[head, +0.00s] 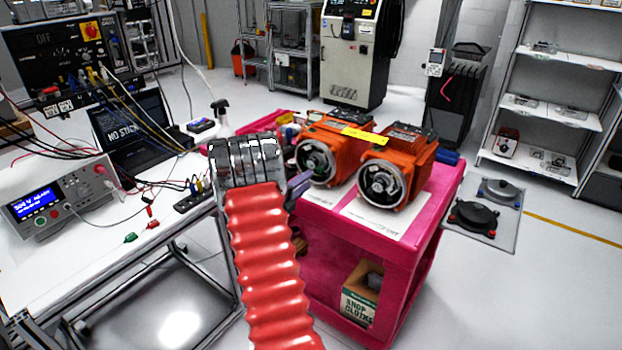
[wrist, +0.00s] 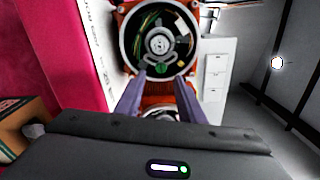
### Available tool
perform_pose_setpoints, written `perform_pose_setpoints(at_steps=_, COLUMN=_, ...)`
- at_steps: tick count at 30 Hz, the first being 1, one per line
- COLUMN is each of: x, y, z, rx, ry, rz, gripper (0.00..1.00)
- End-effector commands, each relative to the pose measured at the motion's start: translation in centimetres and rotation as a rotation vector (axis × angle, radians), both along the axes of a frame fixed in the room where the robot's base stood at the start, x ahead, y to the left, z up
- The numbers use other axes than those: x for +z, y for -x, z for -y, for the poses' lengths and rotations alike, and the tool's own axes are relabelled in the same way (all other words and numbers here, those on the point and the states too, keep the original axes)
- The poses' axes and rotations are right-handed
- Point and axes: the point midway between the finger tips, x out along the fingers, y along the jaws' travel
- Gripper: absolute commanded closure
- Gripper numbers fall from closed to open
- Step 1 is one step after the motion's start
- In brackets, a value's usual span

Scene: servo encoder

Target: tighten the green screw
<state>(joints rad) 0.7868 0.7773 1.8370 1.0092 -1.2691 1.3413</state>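Two orange servo motors, a left one (head: 338,140) and a right one (head: 408,165), lie on a pink cart with their round open ends facing me. In the wrist view, one open encoder end (wrist: 159,42) shows a silver hub, wires and a small green screw (wrist: 161,68) low inside the ring. My gripper (wrist: 160,80) is open; its two purple-grey fingers stand apart, below and to either side of the green screw. In the head view my gripper (head: 300,184) shows only partly, near the left motor. Contact with the motor cannot be told.
The pink cart (head: 385,262) has a box of shop cloths (head: 361,290) on its lower shelf. A white bench (head: 90,235) with a power supply (head: 62,200), laptop and cables stands left.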

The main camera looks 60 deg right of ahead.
Motion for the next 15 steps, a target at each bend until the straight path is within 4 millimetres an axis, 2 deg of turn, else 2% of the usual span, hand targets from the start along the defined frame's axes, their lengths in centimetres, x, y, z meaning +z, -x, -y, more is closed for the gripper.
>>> perform_pose_setpoints(at_steps=9, x=0.0, y=-1.0, z=-5.6, rx=0.002, ry=-0.001, rz=-0.001, gripper=0.64)
perform_pose_setpoints(at_steps=15, x=-0.1, y=-1.3, z=-7.8, rx=0.0, ry=-0.001, rz=0.0, gripper=0.64)
